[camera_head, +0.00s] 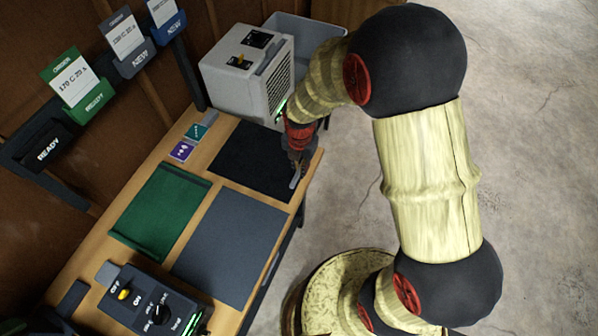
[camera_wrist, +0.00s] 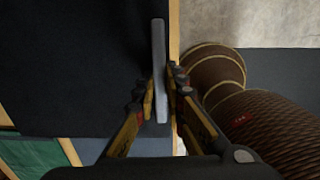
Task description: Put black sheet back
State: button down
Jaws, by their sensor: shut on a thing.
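The black sheet (camera_head: 262,158) lies flat at the far end of the wooden table and fills much of the wrist view (camera_wrist: 70,60). My gripper (camera_head: 297,160) is at its right edge, by the table's edge. In the wrist view, my gripper's fingers (camera_wrist: 160,95) are shut on a slim grey bar (camera_wrist: 159,60) that runs along the sheet's edge. I cannot tell if the bar is fixed to the sheet. A green sheet (camera_head: 160,215) and a grey-blue sheet (camera_head: 230,245) lie on the nearer part of the table.
A grey box machine (camera_head: 240,75) and a grey bin (camera_head: 305,30) stand beyond the sheet. A dark control box (camera_head: 155,300) sits at the near end. Two small tiles (camera_head: 182,150) lie beside the black sheet. A wall rack holds a green card holder (camera_head: 75,85) and others.

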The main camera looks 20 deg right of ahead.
jog(key=shift+w+d+f, duration=0.15)
jog(key=shift+w+f, duration=0.15)
jog(key=shift+f, duration=0.1)
jog(key=shift+w+d+f+b, duration=0.15)
jog(key=shift+f+b, duration=0.55)
jog(key=shift+f, duration=1.05)
jog(key=shift+f, duration=0.2)
jog(key=c, duration=1.8)
grip_release()
jog(key=shift+c, duration=0.2)
